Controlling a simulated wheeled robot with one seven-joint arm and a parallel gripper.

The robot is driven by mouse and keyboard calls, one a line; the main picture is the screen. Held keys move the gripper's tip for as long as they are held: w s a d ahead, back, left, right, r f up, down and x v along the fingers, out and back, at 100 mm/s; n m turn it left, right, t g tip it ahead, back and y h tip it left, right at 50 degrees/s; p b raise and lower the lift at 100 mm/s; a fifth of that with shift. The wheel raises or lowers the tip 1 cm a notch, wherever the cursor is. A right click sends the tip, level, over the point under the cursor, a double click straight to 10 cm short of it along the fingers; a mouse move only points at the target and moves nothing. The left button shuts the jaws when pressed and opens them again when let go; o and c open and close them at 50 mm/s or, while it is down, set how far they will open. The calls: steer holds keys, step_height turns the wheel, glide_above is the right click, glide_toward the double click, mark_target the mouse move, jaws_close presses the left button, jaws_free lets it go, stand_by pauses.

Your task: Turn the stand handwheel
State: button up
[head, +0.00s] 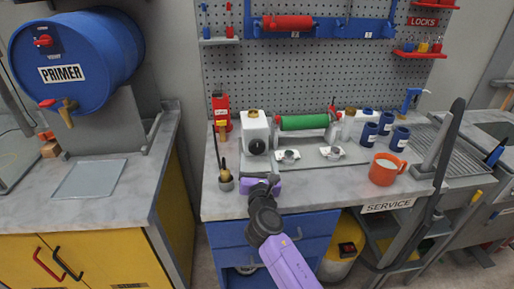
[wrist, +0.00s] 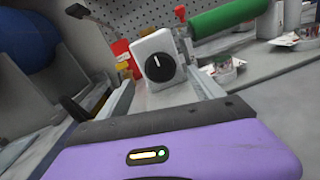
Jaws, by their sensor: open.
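A round black knob (head: 257,146), which looks like the stand handwheel, is on the front of a white block at the left end of the roller stand (head: 305,156). In the wrist view the knob (wrist: 160,67) faces me, with a white mark near upright. A green roller (head: 303,122) lies across the stand. My gripper (head: 262,178) is in front of and below the knob, apart from it. In the wrist view my gripper (wrist: 160,84) is open and empty, with its fingers to either side of the knob's line.
A dark cup with brushes (head: 226,183) stands just left of my gripper. A red tool (head: 221,113) is left of the block. Small white dishes (head: 288,157), dark blue cans (head: 369,133) and an orange mug (head: 385,170) are to the right. The front counter between gripper and mug is clear.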

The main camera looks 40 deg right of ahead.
mark_target(257, 149)
steer(key=x, duration=0.6)
steer(key=shift+w+d, duration=0.1)
steer(key=shift+w, duration=0.05)
steer(key=c, duration=1.4)
